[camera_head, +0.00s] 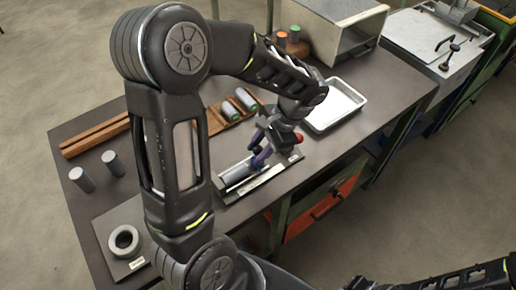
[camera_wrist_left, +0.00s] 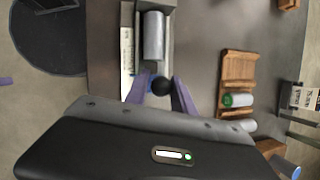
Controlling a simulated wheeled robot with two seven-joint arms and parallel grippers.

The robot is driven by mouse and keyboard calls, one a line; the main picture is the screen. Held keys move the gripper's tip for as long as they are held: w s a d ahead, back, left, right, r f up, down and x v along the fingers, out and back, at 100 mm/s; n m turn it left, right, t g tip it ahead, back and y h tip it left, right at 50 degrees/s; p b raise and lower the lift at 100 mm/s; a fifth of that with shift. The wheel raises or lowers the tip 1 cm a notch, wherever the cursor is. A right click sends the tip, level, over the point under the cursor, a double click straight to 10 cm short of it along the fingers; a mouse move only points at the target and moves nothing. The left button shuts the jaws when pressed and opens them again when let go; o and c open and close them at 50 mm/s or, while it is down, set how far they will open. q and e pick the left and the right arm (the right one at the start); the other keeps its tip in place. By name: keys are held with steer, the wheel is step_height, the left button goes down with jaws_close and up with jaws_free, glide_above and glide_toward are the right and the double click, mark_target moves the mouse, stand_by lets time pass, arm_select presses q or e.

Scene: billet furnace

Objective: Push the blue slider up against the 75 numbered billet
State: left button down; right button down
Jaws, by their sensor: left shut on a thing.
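A grey billet (camera_head: 235,173) lies in a channel of the measuring fixture (camera_head: 284,160); it also shows in the left wrist view (camera_wrist_left: 153,36). Its number is not readable. My right gripper is out of view.
A wooden rack (camera_head: 222,117) holds green-ended billets. Two grey cylinders (camera_head: 112,163) stand at left, and a ring (camera_head: 124,241) lies on a plate in front. A metal tray (camera_head: 335,106) and a furnace box (camera_head: 330,40) are behind. My left arm covers the middle.

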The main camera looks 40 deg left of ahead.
arm_select(q)
steer(key=shift+w+a+r, duration=0.1)
steer(key=shift+a, duration=0.05)
steer(key=s, duration=0.1)
steer(key=s+a, duration=0.1)
steer(key=s, duration=0.1)
steer(key=c, duration=1.1)
jaws_free()
steer(key=shift+s, duration=0.1)
steer(key=shift+c, duration=0.2)
steer(key=shift+d, duration=0.15)
steer(key=shift+r, duration=0.15)
steer(key=v, duration=0.7)
steer(key=shift+b, duration=0.45)
steer(key=shift+r, duration=0.15)
